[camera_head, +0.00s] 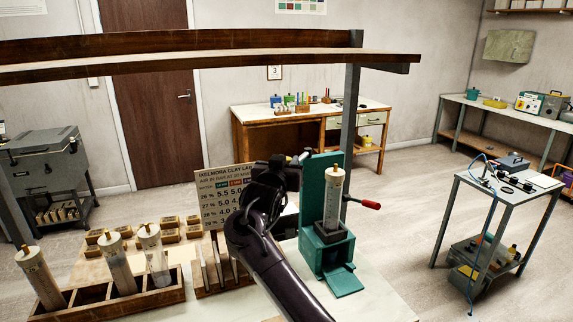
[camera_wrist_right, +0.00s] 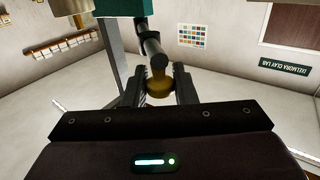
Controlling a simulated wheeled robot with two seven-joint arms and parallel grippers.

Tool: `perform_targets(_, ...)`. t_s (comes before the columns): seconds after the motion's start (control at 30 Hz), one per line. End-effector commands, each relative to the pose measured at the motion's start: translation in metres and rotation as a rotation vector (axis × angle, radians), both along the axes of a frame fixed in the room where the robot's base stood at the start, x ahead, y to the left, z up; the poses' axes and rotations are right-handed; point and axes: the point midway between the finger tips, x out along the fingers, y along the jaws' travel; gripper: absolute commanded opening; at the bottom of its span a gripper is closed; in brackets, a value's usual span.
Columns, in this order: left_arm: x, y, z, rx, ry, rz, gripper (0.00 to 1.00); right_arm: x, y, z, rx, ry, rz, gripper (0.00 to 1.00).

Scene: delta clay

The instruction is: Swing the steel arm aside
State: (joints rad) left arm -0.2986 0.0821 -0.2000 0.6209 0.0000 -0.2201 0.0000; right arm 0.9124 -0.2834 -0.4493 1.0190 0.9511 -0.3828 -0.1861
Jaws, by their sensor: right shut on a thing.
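My right gripper (camera_head: 297,160) is at the upper left of the green press stand (camera_head: 318,190). In the right wrist view its two fingers (camera_wrist_right: 157,88) are closed around a brass-coloured knob (camera_wrist_right: 158,80) at the end of the dark steel arm (camera_wrist_right: 150,42). The steel arm runs up from the knob toward the green stand's edge (camera_wrist_right: 128,8). In the head view the steel arm is mostly hidden by my gripper. A clear cylinder with a pale cap (camera_head: 333,195) stands upright in the stand. My left gripper is not in view.
A red-handled lever (camera_head: 371,204) sticks out right of the stand. A wooden rack (camera_head: 95,305) with several capped cylinders stands at the left. A sign board (camera_head: 222,200) is behind my arm. A wooden shelf beam (camera_head: 200,63) crosses overhead. The bench's right front is clear.

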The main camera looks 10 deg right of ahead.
Motion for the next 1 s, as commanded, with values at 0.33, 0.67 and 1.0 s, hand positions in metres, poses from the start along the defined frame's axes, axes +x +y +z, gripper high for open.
perform_targets(0.33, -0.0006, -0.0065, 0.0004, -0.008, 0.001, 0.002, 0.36, 0.0013, 0.0025, 0.0059, -0.002, -0.01, 0.002, 0.0)
perform_targets(0.67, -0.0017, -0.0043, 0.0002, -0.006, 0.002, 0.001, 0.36, 0.0013, 0.0019, 0.0041, -0.002, -0.007, 0.001, 0.45)
perform_targets(1.0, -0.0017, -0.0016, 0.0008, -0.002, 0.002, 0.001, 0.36, 0.0017, -0.0001, 0.0024, -0.002, -0.004, 0.0, 0.45)
